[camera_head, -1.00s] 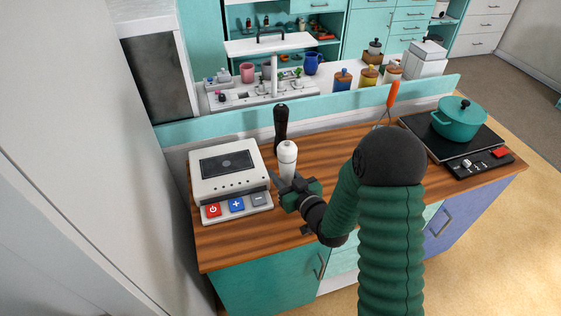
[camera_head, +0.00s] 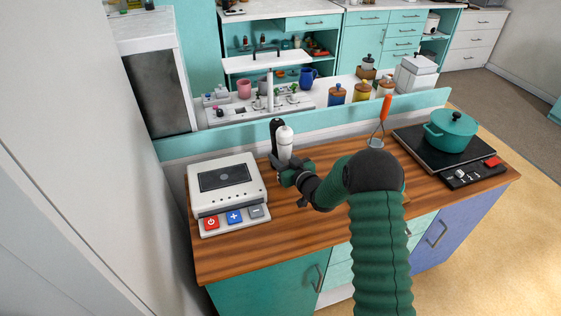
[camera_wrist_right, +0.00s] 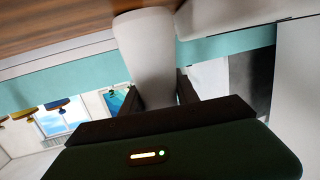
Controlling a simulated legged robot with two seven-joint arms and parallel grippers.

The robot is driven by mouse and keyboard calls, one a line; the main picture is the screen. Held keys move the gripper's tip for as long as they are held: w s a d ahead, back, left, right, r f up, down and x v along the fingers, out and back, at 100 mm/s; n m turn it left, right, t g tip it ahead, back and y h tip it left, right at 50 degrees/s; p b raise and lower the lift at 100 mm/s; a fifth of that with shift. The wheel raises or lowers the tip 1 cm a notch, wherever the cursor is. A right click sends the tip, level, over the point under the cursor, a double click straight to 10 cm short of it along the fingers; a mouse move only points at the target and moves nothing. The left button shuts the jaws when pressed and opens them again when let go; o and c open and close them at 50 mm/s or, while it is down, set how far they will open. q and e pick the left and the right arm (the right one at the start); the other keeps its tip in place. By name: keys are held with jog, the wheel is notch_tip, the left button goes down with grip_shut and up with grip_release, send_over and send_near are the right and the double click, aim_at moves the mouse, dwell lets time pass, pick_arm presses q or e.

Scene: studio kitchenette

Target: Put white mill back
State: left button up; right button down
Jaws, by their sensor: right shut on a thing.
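The white mill (camera_head: 284,143) is upright at the back of the wooden counter, beside and partly in front of the black mill (camera_head: 275,128). My right gripper (camera_head: 283,165) is shut on the white mill, low on its body. In the right wrist view the white mill (camera_wrist_right: 150,60) stands between the two dark fingers (camera_wrist_right: 160,95). I cannot tell whether its base touches the counter. My left gripper is not in view.
A white appliance (camera_head: 226,180) with red, blue and grey buttons stands left of the mills. A teal ledge (camera_head: 340,108) runs behind them. An orange-handled utensil (camera_head: 386,106) and a teal pot (camera_head: 450,131) on a black hob (camera_head: 418,150) are to the right.

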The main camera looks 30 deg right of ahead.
jog(key=f, duration=0.1)
jog(key=w+d+f, duration=0.1)
jog(key=f, duration=0.1)
jog(key=shift+w+d+f, duration=0.15)
jog(key=shift+d, duration=0.05)
jog(key=c, duration=0.9)
grip_release()
jog(key=shift+a, duration=0.15)
